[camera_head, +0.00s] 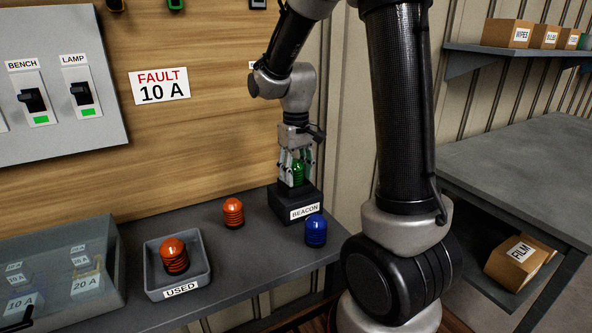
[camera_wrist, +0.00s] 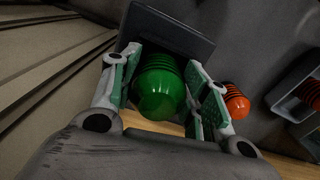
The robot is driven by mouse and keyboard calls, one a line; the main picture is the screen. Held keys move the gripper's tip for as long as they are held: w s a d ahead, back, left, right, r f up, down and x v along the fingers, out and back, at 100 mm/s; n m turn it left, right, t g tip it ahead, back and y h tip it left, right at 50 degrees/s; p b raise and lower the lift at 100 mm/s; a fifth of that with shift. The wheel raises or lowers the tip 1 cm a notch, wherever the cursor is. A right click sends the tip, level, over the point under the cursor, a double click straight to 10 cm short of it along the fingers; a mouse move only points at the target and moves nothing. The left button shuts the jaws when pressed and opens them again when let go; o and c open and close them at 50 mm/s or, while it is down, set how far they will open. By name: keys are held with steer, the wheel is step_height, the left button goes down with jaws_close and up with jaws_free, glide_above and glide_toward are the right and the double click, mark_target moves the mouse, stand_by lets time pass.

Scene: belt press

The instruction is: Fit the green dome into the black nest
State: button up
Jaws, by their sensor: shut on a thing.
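The green dome (camera_head: 298,172) is a ribbed piece between the fingers of my gripper (camera_head: 296,168), at the top of the black nest (camera_head: 286,205) labelled BEACON. In the wrist view the green dome (camera_wrist: 160,88) fills the space between my fingertips (camera_wrist: 165,85), which are shut on it. The nest (camera_wrist: 170,25) shows just beyond it. The dome's lower end is hidden, so I cannot tell whether it is seated in the nest or just above it.
A blue dome (camera_head: 316,231) stands right in front of the nest. An orange dome (camera_head: 233,213) stands to its left. Another orange dome (camera_head: 174,254) sits in the grey USED tray (camera_head: 150,272). A clear case (camera_head: 60,265) with fuses is at the left.

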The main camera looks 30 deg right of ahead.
mark_target(296, 162)
steer(key=shift+f, duration=0.3)
steer(key=o, duration=1)
step_height(296, 162, up, 13)
steer(key=shift+f, duration=0.2)
steer(key=shift+s+r, duration=0.1)
steer(key=shift+r, duration=0.2)
steer(key=s+d+m+t, duration=0.1)
steer(key=s+t, duration=0.3)
steer(key=s, duration=1.5)
steer(key=shift+s+d+r, duration=0.15)
steer(key=shift+s, duration=0.25)
